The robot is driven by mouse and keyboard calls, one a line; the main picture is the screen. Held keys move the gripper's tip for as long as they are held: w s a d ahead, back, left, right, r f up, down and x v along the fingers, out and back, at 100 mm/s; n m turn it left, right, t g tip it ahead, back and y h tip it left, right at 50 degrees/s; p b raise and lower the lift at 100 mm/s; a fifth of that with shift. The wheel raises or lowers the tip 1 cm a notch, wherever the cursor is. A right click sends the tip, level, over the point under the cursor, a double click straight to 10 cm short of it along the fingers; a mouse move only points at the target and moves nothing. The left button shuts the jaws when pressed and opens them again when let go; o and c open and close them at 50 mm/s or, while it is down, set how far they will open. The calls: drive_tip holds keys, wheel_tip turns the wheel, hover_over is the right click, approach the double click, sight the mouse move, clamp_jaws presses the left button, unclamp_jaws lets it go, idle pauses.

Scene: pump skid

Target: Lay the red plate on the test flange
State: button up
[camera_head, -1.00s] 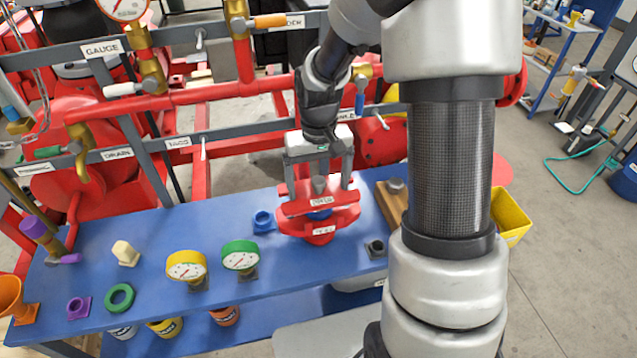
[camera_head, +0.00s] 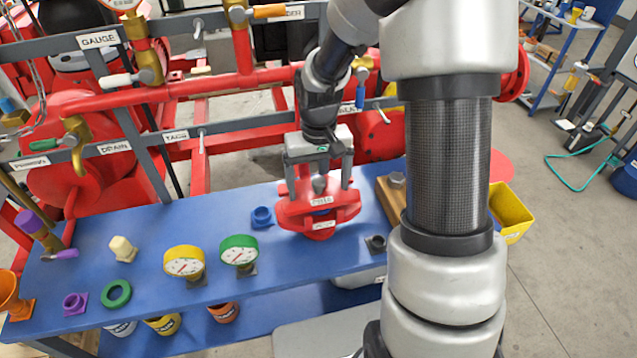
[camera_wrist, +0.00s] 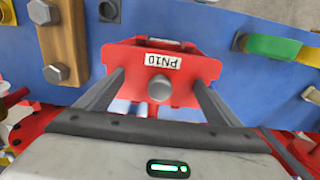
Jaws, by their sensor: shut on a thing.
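The red plate (camera_head: 296,210) carries a white label that reads PN10 in the wrist view (camera_wrist: 120,62), with a round grey knob standing on it. My gripper (camera_head: 318,184) is shut on the plate, one finger on each side of the knob. The red test flange (camera_head: 322,235), with its own white label, is on the blue bench directly below the plate and mostly hidden by it. The plate looks roughly level and very close above the flange. I cannot tell whether they touch.
A blue fitting (camera_head: 262,217), a green gauge (camera_head: 239,252) and a yellow gauge (camera_head: 184,262) stand left on the blue bench (camera_head: 150,240). A dark square fitting (camera_head: 376,243) and a wooden block with a bolt (camera_head: 390,205) are to the right. Red pipes run behind.

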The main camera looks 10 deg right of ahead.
drive_tip(key=shift+f+b, duration=0.7)
drive_tip(key=shift+f, duration=0.25)
drive_tip(key=o, duration=1.4)
drive_tip(key=shift+c, duration=0.2)
wheel_tip(320, 180, up, 17)
drive_tip(key=p, duration=0.1)
drive_tip(key=s+r+t+p, duration=0.1)
drive_tip(key=s+r+t, duration=0.1)
drive_tip(key=s+r, duration=0.3)
drive_tip(key=s+r+t+p, duration=0.1)
drive_tip(key=s+r+t, duration=0.2)
drive_tip(key=s, duration=1)
drive_tip(key=shift+s+r+t+p, duration=0.2)
drive_tip(key=shift+r+t+p, duration=0.15)
drive_tip(key=shift+r, duration=0.5)
